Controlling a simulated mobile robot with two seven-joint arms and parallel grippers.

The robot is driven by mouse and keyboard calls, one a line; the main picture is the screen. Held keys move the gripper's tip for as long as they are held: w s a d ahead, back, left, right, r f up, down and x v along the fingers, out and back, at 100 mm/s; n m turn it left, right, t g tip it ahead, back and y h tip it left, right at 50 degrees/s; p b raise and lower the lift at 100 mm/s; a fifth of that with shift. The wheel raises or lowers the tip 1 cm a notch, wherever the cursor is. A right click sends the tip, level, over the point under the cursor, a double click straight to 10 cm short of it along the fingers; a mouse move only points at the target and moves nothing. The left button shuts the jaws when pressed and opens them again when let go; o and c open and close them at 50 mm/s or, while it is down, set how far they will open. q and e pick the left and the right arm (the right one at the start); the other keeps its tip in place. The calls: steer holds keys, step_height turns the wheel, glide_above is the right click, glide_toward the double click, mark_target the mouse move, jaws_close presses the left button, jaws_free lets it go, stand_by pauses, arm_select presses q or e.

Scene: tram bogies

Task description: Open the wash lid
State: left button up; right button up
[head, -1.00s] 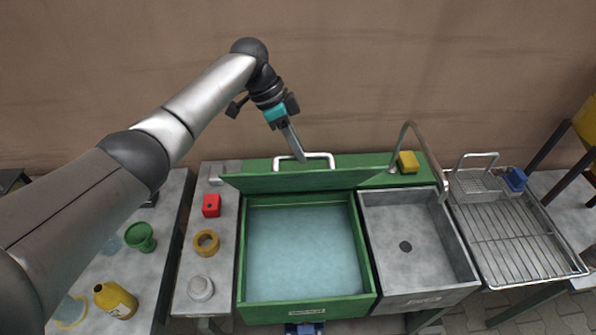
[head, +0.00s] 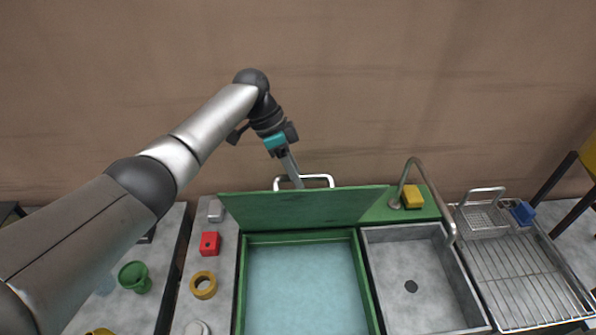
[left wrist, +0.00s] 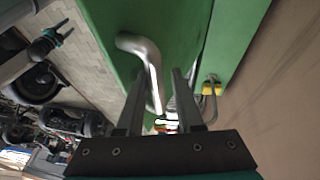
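The green wash lid (head: 300,208) stands raised at the back of the green wash basin (head: 240,290), its inner face toward the head camera. Pale blue water shows in the basin. The lid's metal bar handle (head: 322,178) sticks up behind its top edge. My left gripper (head: 297,184) reaches down to this handle from behind the lid. In the left wrist view, the handle (left wrist: 150,60) runs between the two fingers (left wrist: 160,85), which stand apart with gaps beside the bar. Contact with the bar is hard to tell.
A grey sink (head: 405,265) with a curved tap (head: 433,195) and a yellow block (head: 412,197) is to the right. Beyond is a wire rack (head: 525,280). A red block (head: 210,244) and yellow ring (head: 203,285) lie left of the basin. A wall rises behind.

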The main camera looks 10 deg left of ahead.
arm_select(q)
steer(key=shift+o, duration=0.7)
steer(key=shift+w+r, duration=0.1)
steer(key=shift+o, duration=0.4)
steer(key=shift+d+r, duration=0.1)
steer(key=shift+r, duration=0.05)
steer(key=shift+r, duration=0.1)
steer(key=b+v, duration=0.1)
steer(key=v, duration=1.4)
steer(key=shift+b, duration=0.3)
